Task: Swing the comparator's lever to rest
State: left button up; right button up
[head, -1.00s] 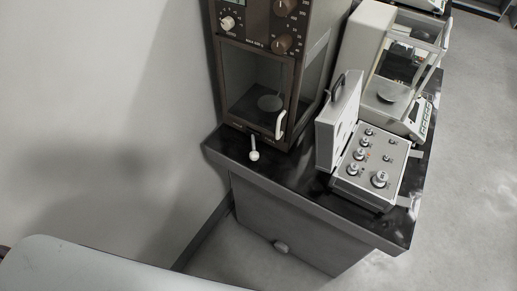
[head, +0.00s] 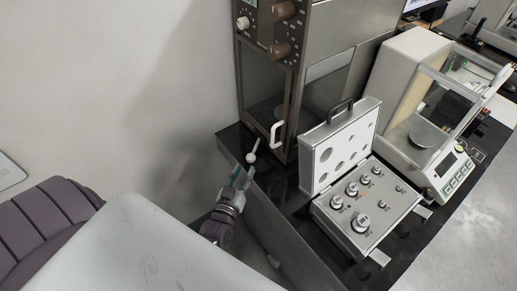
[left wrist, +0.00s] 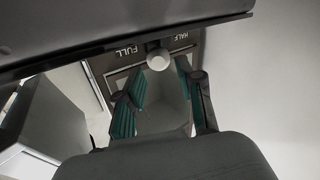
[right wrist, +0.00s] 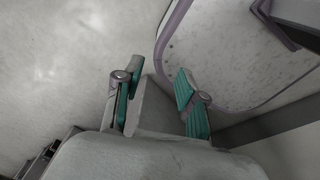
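The comparator (head: 265,85) is the tall brown cabinet with knobs and a glass-doored chamber at the table's left end. Its lever (head: 251,157) has a pale ball knob and sticks out low at the front. My left gripper (head: 241,177) is open just below the knob in the head view. In the left wrist view the knob (left wrist: 158,60) shows in the gap between the fingertips (left wrist: 160,75), near their ends; I cannot tell whether they touch it. The words FULL and HALF show upside down beside it. My right gripper (right wrist: 158,78) is open and empty, away from the table.
A case of weights (head: 365,205) with its lid raised stands right of the comparator. A white balance (head: 400,85) with a glass chamber is behind it. The dark table edge (head: 285,230) runs beneath the lever. A plain wall (head: 110,80) is at the left.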

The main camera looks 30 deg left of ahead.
aim_at(256, 146)
pick_arm(q)
jog(key=b+x, duration=0.2)
jog(key=x, duration=0.3)
jog(key=b+x, duration=0.1)
jog(key=x, duration=0.4)
jog(key=shift+d+f+b, duration=0.15)
jog(key=shift+f+b, duration=0.05)
jog(key=shift+b, duration=0.2)
jog(key=shift+w+r, duration=0.1)
jog(key=shift+w, duration=0.5)
pick_arm(e)
jog(key=f, duration=0.1)
jog(key=d+f, duration=0.1)
jog(key=f, duration=0.2)
jog(key=shift+w+d+f, duration=0.35)
jog(key=shift+w, duration=0.05)
pick_arm(q)
jog(key=c, duration=0.6)
grip_shut()
pick_arm(e)
jog(key=shift+a, duration=0.4)
